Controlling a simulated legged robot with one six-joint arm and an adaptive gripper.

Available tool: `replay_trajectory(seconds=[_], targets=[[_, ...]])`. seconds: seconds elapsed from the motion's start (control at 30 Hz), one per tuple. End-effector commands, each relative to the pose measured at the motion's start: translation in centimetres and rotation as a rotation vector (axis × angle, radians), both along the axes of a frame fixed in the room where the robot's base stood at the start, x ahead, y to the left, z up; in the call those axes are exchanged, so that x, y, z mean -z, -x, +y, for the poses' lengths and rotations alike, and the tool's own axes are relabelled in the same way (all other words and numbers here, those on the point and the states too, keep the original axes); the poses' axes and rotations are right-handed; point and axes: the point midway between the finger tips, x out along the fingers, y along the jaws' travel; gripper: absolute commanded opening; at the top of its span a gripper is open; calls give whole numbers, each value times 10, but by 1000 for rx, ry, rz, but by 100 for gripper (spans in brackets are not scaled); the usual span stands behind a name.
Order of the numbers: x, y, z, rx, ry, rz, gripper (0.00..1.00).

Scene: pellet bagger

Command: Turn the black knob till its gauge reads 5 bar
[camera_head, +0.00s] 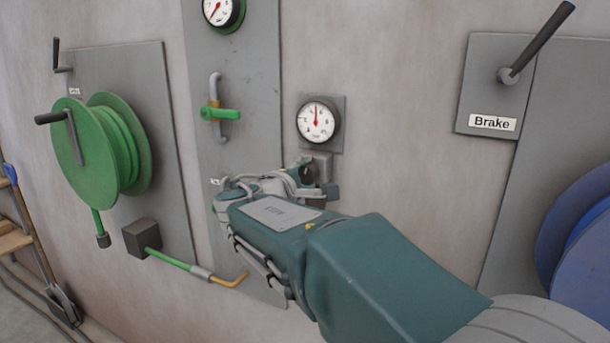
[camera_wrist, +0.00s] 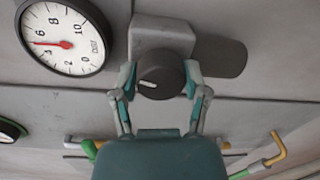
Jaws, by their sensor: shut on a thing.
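The black knob (camera_wrist: 163,80) sits on a grey mount (camera_wrist: 160,38) on the wall, with a white pointer mark on its face. My gripper (camera_wrist: 161,85) is shut on it, one finger against each side. In the head view the knob (camera_head: 307,173) is partly hidden behind my gripper (camera_head: 313,183). The round white gauge (camera_head: 317,121) is just above the knob, with its red needle pointing about straight up, near mid-scale. The gauge also shows in the wrist view (camera_wrist: 62,38), turned on its side, its needle pointing left.
A panel to the left carries a second gauge (camera_head: 220,10) and a green-handled valve (camera_head: 220,113). A green hose reel (camera_head: 100,145) is at far left. A brake lever (camera_head: 540,42) and a blue reel (camera_head: 585,240) are at right. A green hose with a brass end (camera_head: 231,281) is below.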

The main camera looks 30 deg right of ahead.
Motion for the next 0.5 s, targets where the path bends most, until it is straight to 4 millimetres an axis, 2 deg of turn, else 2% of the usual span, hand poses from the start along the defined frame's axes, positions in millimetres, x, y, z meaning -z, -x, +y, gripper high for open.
replay_trajectory(seconds=[0.03, 0.07, 0.1, 0.13, 0.5], targets=[[4, 0, 0, 2, -4, 8, 11], [4, 0, 0, 2, -4, 8, 72], [4, 0, 0, 2, -3, 7, 90], [4, 0, 0, 2, -3, 7, 92], [2, 0, 0, 1, -1, 3, 92]])
